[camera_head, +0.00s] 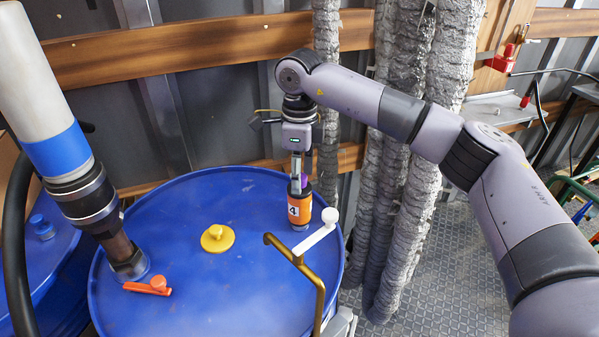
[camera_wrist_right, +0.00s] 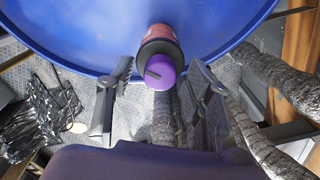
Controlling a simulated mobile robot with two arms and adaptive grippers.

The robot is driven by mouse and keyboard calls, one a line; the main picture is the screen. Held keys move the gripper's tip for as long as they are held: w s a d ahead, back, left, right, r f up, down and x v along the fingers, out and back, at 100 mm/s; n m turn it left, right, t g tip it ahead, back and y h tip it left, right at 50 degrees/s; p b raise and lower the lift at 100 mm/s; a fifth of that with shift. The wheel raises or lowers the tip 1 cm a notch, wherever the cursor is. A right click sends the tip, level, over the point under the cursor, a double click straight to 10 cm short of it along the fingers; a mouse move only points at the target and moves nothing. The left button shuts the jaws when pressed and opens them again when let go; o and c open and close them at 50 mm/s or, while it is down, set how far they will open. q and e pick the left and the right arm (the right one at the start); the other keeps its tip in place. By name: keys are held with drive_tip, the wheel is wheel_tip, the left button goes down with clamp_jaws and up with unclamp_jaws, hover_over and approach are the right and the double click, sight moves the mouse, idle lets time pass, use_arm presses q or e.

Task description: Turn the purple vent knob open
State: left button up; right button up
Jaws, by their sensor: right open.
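The purple vent knob (camera_wrist_right: 160,72) caps a dark cylinder with an orange band (camera_wrist_right: 160,40) in the right wrist view. A slot or bar mark shows on its face. In the head view the knob (camera_head: 305,182) is mostly hidden behind my right gripper (camera_head: 297,178). It stands atop the orange-banded, "4"-marked cylinder (camera_head: 299,209) on the blue drum lid (camera_head: 180,225). My right gripper is open, with one finger on either side of the knob and gaps between them in the wrist view (camera_wrist_right: 161,78). My left gripper is not in view.
On the lid are a yellow cap (camera_head: 217,238), an orange-red handle (camera_head: 148,287) and a thick grey pipe with a blue band (camera_head: 55,150). A brass tap with a white lever (camera_head: 320,232) is close beside the cylinder. Foil-wrapped pipes (camera_head: 415,150) rise behind my right arm.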

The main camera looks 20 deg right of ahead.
wheel_tip(320, 180, up, 12)
idle(0.6)
